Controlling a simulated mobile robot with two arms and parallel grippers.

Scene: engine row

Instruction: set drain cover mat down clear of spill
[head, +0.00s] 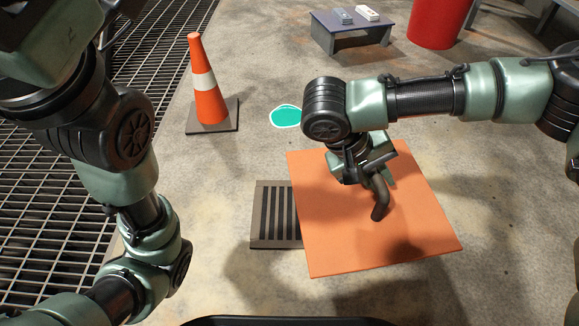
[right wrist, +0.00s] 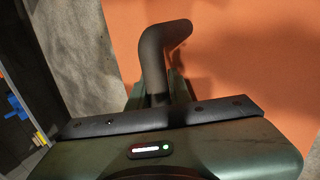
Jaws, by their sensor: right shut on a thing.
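The drain cover mat (head: 410,215) is a flat orange square with a dark bent handle (head: 381,204). My right gripper (head: 372,180) is shut on this handle. Shadows beside the mat suggest it hangs above the floor. In the right wrist view the mat (right wrist: 245,50) fills the upper right, with the handle (right wrist: 152,60) rising from the jaws. The spill (head: 286,116) is a green patch with a pale outline, beyond the mat and apart from it in the picture. My left arm shows at the left, but its gripper is out of view.
A slotted floor drain (head: 270,214) is partly hidden behind the mat's left edge. An orange cone (head: 208,95) stands left of the spill. Floor grating (head: 50,195) runs along the left. A low table (head: 350,36) and a red drum (head: 438,22) stand at the back.

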